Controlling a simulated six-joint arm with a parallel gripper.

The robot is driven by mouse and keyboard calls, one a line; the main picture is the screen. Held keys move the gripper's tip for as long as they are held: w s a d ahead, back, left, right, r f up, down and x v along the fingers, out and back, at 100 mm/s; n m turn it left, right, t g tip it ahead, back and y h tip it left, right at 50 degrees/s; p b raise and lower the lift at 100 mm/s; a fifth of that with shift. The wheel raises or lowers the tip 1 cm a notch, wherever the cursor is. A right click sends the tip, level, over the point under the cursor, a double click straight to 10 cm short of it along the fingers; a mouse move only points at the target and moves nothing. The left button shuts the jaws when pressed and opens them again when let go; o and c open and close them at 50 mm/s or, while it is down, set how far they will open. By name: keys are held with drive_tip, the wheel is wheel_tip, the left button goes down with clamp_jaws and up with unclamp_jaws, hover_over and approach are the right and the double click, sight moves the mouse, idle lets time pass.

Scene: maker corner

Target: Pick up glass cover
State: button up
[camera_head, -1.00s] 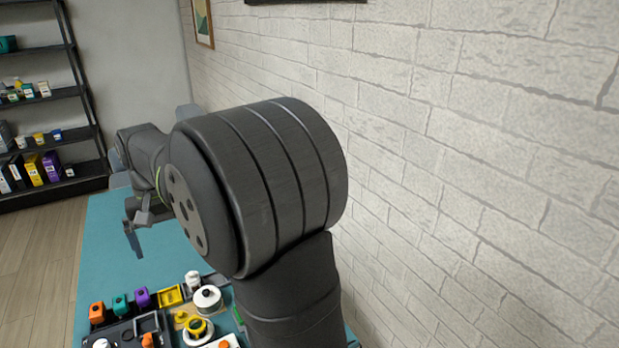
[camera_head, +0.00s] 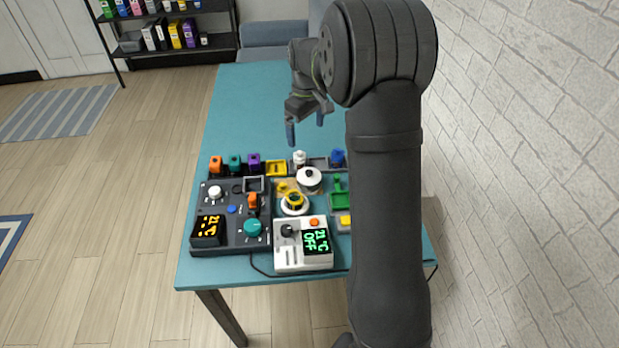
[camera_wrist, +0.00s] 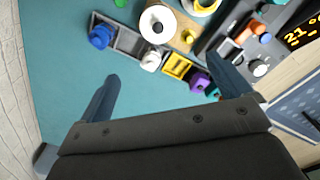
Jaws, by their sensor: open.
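No clearly transparent glass cover can be made out. A round white lid-like piece with a dark knob (camera_head: 309,179) sits among the parts on the teal table; I cannot tell whether it is the glass cover. It also shows at the top of the wrist view (camera_wrist: 158,25). My gripper (camera_head: 305,122) is open and empty above the table, beyond the row of parts in the head view. In the wrist view its two fingers (camera_wrist: 168,90) are spread wide over bare table and the edge of the coloured pieces.
A dark control box (camera_head: 232,240) and a white display unit (camera_head: 290,262) stand at the near edge. A yellow tray (camera_head: 276,168), purple piece (camera_head: 253,161), white piece (camera_head: 299,158) and blue piece (camera_head: 338,157) line the back. The far table (camera_head: 255,105) is clear; a brick wall (camera_head: 520,140) is right.

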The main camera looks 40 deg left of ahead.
sight(309, 172)
wheel_tip(309, 172, down, 12)
drive_tip(key=shift+w+f, duration=0.15)
drive_tip(key=shift+f, duration=0.05)
drive_tip(key=shift+d+f, duration=0.2)
drive_tip(key=shift+f, duration=1.2)
drive_tip(key=shift+d+f, duration=0.15)
drive_tip(key=shift+f, duration=1.2)
drive_tip(key=shift+c, duration=0.2)
drive_tip(key=c, duration=1)
